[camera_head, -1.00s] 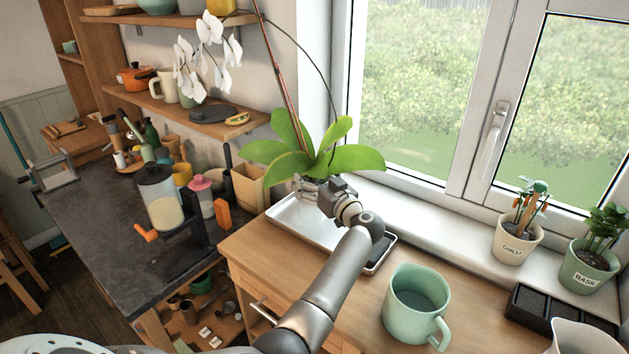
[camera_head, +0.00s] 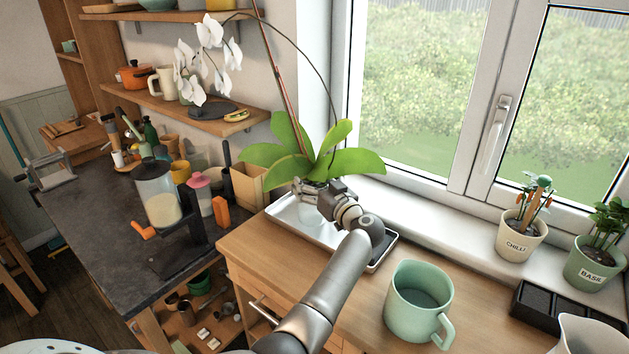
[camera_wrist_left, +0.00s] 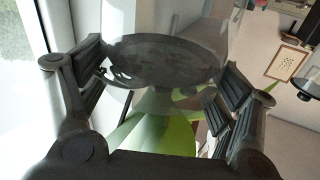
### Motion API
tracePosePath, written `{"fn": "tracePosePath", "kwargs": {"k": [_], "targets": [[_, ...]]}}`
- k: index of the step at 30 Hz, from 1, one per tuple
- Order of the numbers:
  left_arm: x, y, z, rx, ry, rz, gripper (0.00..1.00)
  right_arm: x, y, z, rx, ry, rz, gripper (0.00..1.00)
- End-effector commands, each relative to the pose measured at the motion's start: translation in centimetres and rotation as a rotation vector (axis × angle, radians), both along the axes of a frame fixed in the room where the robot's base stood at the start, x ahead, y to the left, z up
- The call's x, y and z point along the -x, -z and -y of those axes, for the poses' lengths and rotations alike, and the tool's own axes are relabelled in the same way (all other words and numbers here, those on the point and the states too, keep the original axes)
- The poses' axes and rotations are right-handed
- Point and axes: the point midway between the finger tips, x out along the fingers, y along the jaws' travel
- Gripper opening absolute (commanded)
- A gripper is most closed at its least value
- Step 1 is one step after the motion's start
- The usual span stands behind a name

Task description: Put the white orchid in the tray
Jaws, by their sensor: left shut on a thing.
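The white orchid has white blossoms (camera_head: 208,62) on an arching stem and broad green leaves (camera_head: 345,161). My left gripper (camera_head: 314,192) is shut on its pot, just below the leaves. In the left wrist view the fingers (camera_wrist_left: 158,85) stand on both sides of a clear pot with a dark round surface, with green leaves (camera_wrist_left: 150,134) beyond. The pale lower pot (camera_head: 311,215) shows over the tray (camera_head: 379,264), a shallow white-rimmed tray on the wooden counter. I cannot tell whether the pot touches the tray's floor. The orchid looks roughly upright. My right gripper is out of view.
A green mug (camera_head: 418,301) stands right of the tray. Potted chilli (camera_head: 520,240) and basil (camera_head: 594,266) plants stand on the window sill. A black planter box (camera_head: 560,316) is at the right.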

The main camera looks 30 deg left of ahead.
Motion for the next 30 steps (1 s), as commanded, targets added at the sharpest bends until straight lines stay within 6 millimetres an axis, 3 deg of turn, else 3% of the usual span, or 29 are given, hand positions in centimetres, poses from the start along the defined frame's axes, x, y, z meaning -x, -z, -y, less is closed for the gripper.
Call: {"fn": "tracePosePath", "kwargs": {"k": [9, 10, 13, 25, 30], "targets": [[0.0, 0.6, 0.0, -0.002, 0.0, 0.002, 0.23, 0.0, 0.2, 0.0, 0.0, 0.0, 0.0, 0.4], [0.0, 0.5, 0.0, -0.002, 0.0, 0.002, 0.88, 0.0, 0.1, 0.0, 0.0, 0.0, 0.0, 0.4], [0.0, 0.5, 0.0, -0.001, 0.0, 0.002, 1.0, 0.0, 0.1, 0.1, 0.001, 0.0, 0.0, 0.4], [0.1, 0.8, 0.2, 0.001, 0.0, -0.002, 1.0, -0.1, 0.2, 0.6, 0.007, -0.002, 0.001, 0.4], [0.8, 0.8, 1.7, 0.004, 0.002, -0.001, 1.0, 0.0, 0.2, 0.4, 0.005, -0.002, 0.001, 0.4]]}}
